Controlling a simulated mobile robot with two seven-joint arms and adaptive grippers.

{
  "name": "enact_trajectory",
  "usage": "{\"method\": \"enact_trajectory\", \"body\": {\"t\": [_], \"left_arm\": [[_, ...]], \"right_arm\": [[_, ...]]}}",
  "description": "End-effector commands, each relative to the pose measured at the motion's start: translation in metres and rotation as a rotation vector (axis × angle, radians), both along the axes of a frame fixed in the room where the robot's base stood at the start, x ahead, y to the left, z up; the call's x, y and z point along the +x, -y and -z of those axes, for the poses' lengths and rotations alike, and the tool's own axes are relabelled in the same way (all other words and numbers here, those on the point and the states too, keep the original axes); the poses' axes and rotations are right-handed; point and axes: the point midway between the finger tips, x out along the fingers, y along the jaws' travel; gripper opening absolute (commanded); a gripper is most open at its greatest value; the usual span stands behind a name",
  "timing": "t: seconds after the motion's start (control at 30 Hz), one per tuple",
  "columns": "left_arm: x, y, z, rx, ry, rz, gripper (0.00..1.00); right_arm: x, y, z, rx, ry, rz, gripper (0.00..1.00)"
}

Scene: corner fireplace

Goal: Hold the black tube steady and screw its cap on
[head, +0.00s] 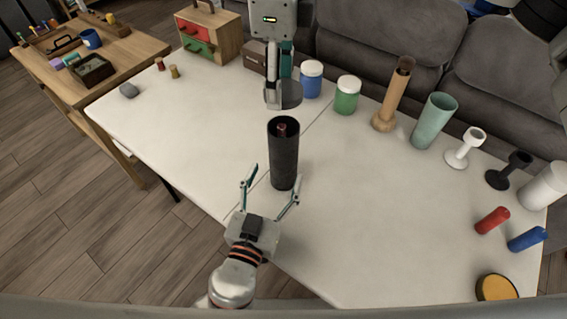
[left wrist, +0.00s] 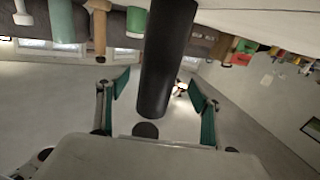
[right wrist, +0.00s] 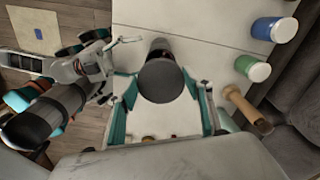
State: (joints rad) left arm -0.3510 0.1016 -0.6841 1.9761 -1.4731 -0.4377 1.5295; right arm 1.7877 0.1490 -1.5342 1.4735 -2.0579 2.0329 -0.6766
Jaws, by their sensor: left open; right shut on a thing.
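The black tube (head: 284,165) stands upright on the white table, its mouth open at the top with something dark red (head: 282,130) inside. My left gripper (head: 271,183) is open, with its fingers spread on either side of the tube's lower part. In the left wrist view the tube (left wrist: 167,60) lies between the fingers, with gaps to both. My right gripper (head: 281,92) is shut on the dark round cap (head: 290,96), held above the tube's mouth and apart from it. In the right wrist view the cap (right wrist: 161,81) hides much of the tube (right wrist: 160,45).
Blue (head: 311,80) and green (head: 347,96) jars, a wooden tube (head: 393,95) and a pale green cup (head: 434,121) stand behind to the right. Red (head: 492,220) and blue (head: 527,239) cylinders lie at the right. The table is clear around the tube's base.

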Motion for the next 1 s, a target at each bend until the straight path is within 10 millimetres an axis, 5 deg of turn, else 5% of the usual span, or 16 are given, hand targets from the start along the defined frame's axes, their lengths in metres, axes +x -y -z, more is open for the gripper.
{"method": "enact_trajectory", "body": {"t": [0.4,0.87,1.0], "left_arm": [[0.062,0.019,0.0,0.001,0.001,0.0,0.66],[0.072,0.022,0.0,0.001,0.0,0.0,0.66],[0.072,0.022,0.0,0.0,0.0,0.0,0.37]], "right_arm": [[0.0,0.0,0.0,0.0,0.0,0.0,0.41],[0.0,0.0,0.0,0.0,0.0,0.0,0.41],[0.0,0.0,0.0,0.0,0.0,0.0,0.41]]}}
